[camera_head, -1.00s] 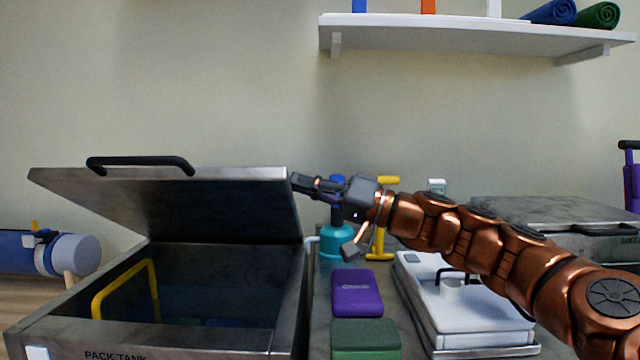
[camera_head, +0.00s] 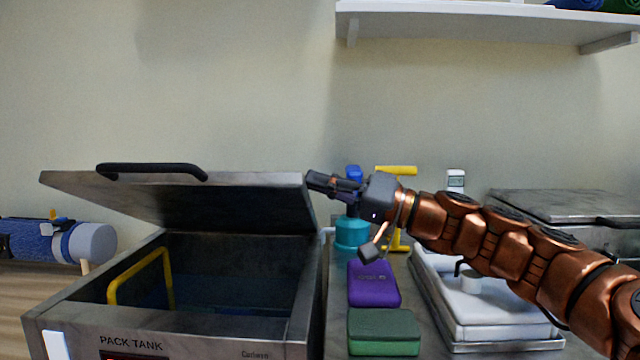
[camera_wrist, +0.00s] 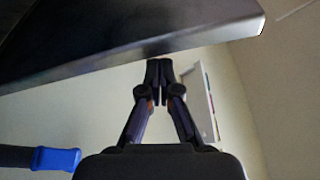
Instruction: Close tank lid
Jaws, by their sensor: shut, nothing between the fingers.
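The pack tank (camera_head: 200,338) is an open metal box at the left of the head view. Its grey lid (camera_head: 240,200) is tilted, raised at the front, with a black handle (camera_head: 150,172) on top. My gripper (camera_head: 312,180) is shut and empty at the lid's right edge; whether it touches cannot be told. In the wrist view the lid (camera_wrist: 140,35) spans the top, with my shut fingertips (camera_wrist: 159,66) close to its edge. A yellow frame (camera_head: 140,278) stands inside the tank.
Right of the tank are a purple block (camera_head: 373,284), a green block (camera_head: 384,331), a teal bottle (camera_head: 351,233) and a white tray (camera_head: 490,310). A second metal tank (camera_head: 550,208) stands behind at right. A shelf (camera_head: 480,22) hangs above. Open air lies above the lid.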

